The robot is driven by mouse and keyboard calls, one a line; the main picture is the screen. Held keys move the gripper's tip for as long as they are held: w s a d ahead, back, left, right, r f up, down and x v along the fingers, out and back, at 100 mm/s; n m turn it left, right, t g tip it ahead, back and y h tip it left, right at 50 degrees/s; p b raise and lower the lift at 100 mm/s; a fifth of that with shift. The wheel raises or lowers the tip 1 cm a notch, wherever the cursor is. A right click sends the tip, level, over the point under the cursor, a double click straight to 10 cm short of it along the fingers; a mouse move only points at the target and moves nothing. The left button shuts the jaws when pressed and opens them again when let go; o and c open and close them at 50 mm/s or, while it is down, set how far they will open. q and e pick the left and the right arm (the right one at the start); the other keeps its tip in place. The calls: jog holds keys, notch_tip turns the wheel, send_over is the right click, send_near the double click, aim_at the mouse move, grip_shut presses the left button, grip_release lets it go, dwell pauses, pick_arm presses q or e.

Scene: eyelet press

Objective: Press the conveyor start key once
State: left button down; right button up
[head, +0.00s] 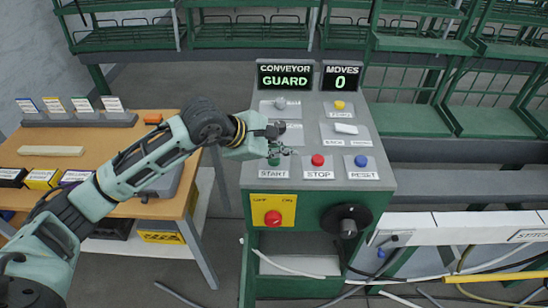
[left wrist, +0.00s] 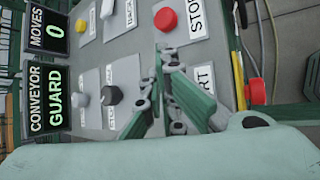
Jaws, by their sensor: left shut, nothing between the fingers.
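The green start key (head: 274,160) sits above the START label at the left of the panel's lower row. It is partly covered by my left gripper in the head view. In the left wrist view the fingers hide the key, and only part of the START label (left wrist: 205,78) shows. My left gripper (head: 290,151) is shut and empty, its fingertips over the panel close to the key. The fingers also show in the left wrist view (left wrist: 163,52). I cannot tell whether they touch the key. The display (head: 285,76) reads CONVEYOR GUARD. My right gripper is not in view.
The red stop key (head: 318,160) and blue reset key (head: 361,161) sit right of start. A yellow key (head: 340,105), white rocker (head: 346,129) and selector knobs are above. A red button (head: 273,218) and black rotary switch (head: 346,221) are on the front. MOVES (head: 341,77) reads 0.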

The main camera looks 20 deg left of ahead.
pick_arm(q)
jog(key=shift+f, duration=0.25)
jog(key=shift+r, duration=0.1)
dwell(0.4)
jog(key=shift+r, duration=0.85)
notch_tip(320, 180, up, 5)
jog(key=shift+p, duration=1.25)
jog(key=shift+a, duration=0.1)
